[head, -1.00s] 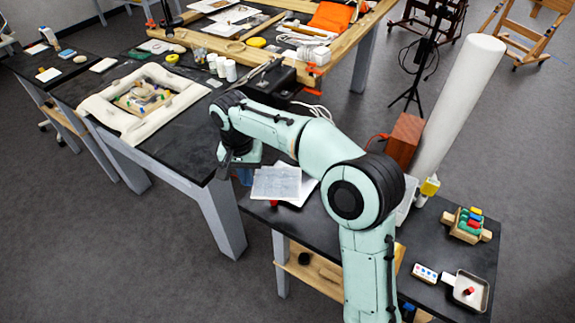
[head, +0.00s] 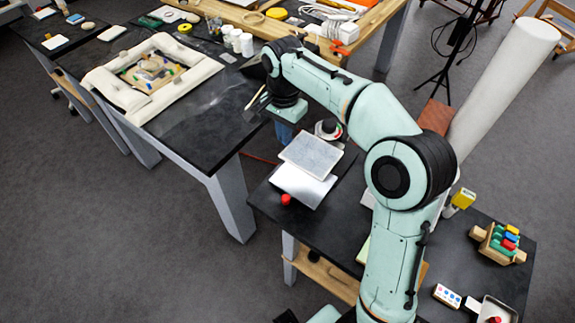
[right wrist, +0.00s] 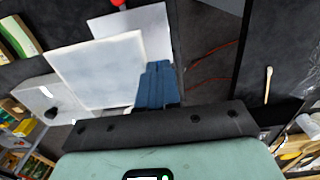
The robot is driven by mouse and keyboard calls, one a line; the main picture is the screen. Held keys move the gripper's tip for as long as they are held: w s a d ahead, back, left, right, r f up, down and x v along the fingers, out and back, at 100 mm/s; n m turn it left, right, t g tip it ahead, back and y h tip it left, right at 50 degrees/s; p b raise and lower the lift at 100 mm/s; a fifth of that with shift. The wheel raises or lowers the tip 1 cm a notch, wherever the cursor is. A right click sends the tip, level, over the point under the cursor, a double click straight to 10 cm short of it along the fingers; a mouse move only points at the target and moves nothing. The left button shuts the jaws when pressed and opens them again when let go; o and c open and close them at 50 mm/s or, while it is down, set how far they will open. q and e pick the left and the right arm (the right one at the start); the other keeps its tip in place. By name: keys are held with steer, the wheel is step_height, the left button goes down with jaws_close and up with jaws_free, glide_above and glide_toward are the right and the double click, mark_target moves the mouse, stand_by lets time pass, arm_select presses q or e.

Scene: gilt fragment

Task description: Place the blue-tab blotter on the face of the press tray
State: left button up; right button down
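A thin pale grey sheet, which looks like the blotter (head: 312,153), is tilted above a white sheet (head: 300,186) at the side table's left end. The grey sheet also shows in the right wrist view (right wrist: 98,72), its edge at the blue ribbed fingers. My right gripper (head: 284,130) points down beside it; in the right wrist view the fingers (right wrist: 156,85) are close together and seem to pinch its edge. A separate blue tab cannot be made out. I cannot tell which thing is the press tray. My left gripper is not in view.
A cream padded frame (head: 106,82) surrounds a fragment on the black table at left, with bare tabletop (head: 205,125) nearer me. A red knob (head: 286,200) is by the white sheet. A round dish (head: 328,130) stands behind. A white roll (head: 505,85) rises at right.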

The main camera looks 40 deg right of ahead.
step_height(320, 180, down, 12)
steer(key=shift+w+f+b, duration=0.15)
steer(key=shift+f+b, duration=0.05)
steer(key=shift+b, duration=0.6)
steer(key=shift+f, duration=0.2)
steer(key=c, duration=1.4)
jaws_free()
steer(key=shift+o, duration=0.2)
steer(key=shift+r, duration=0.15)
steer(key=shift+r, duration=0.3)
step_height(320, 180, up, 12)
steer(key=shift+f+p, duration=0.2)
steer(key=shift+p, duration=0.8)
